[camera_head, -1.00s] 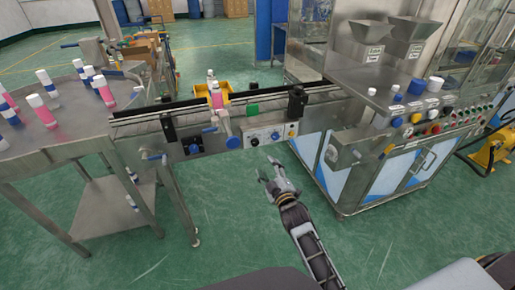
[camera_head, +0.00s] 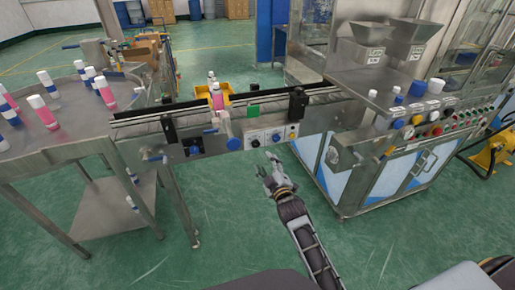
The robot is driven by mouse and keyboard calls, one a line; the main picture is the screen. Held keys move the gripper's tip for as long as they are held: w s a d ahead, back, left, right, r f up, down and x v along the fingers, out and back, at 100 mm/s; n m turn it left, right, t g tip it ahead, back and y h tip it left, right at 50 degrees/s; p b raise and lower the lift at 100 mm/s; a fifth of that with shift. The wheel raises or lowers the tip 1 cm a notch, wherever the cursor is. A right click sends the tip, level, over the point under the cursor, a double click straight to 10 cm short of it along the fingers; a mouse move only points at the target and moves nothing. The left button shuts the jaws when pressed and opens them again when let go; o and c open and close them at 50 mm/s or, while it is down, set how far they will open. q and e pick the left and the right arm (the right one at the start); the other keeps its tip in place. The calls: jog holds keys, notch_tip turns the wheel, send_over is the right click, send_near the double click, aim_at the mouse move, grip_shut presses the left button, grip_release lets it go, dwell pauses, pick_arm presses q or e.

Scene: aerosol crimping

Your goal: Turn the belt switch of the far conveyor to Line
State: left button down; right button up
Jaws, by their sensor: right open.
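The conveyor (camera_head: 188,128) runs from the round table to the steel machine. On its front side is a pale switch panel (camera_head: 264,137) with small dark knobs; their settings are too small to read. A blue knob (camera_head: 233,143) sits left of the panel, and another blue knob (camera_head: 194,150) is further left. My right gripper (camera_head: 268,164) is open and empty, below and in front of the panel, apart from it. My left gripper is not in view.
A round steel table (camera_head: 68,131) with several pink and white cans stands at the left. A steel machine (camera_head: 375,165) with coloured buttons stands at the right. A yellow bin (camera_head: 228,98) is behind the conveyor. Green floor is clear in front.

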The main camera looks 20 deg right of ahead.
send_near(256, 145)
jog(key=shift+w, duration=1.25)
jog(key=shift+w+b, duration=0.3)
jog(key=shift+w, duration=2.5)
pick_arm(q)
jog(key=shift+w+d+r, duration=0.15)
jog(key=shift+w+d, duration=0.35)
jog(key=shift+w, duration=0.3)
pick_arm(e)
jog(key=shift+w, duration=0.25)
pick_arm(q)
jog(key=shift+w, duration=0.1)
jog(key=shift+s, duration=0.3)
pick_arm(e)
jog(key=c, duration=1)
